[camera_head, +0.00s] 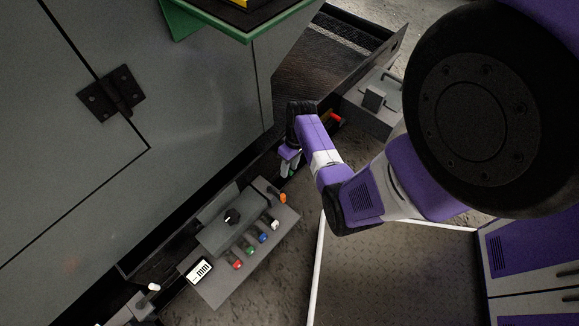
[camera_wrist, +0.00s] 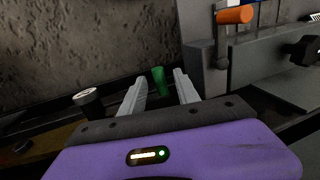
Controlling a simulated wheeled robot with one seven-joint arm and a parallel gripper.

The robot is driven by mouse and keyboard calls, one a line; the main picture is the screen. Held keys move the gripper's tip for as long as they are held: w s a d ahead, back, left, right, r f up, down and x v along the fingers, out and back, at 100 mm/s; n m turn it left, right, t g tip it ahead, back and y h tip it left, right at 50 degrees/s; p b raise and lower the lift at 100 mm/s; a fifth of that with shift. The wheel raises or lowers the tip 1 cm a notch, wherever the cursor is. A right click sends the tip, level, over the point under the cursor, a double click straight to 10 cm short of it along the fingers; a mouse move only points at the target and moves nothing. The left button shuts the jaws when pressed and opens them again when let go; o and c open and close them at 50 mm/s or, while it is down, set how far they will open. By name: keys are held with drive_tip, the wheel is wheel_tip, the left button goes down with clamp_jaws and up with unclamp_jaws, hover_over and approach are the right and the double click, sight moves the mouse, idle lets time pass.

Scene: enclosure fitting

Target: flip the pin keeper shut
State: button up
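My gripper (camera_wrist: 160,92) is open, its two pale fingers apart. In the head view my gripper (camera_head: 289,164) is low beside the grey cabinet's lower edge. A small green cylinder (camera_wrist: 159,80) shows between and beyond the fingertips in the wrist view; I cannot tell whether it touches them. An orange-ended part (camera_wrist: 234,15) on a grey upright stands to the right of the fingers, apart from them. This orange end (camera_head: 283,198) also shows in the head view at the panel's corner. I cannot tell for sure which part is the pin keeper.
A grey control panel (camera_head: 218,284) with a black knob, several coloured knobs and a display lies left of my gripper. A grey box with a handle (camera_head: 367,112) is at upper right. A dark cylinder with a pale top (camera_wrist: 88,101) stands left of the fingers.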

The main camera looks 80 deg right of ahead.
drive_tip(key=shift+r, duration=0.1)
drive_tip(key=p+v, duration=0.3)
drive_tip(key=v, duration=0.4)
drive_tip(key=shift+r, duration=0.25)
drive_tip(key=shift+d, duration=0.1)
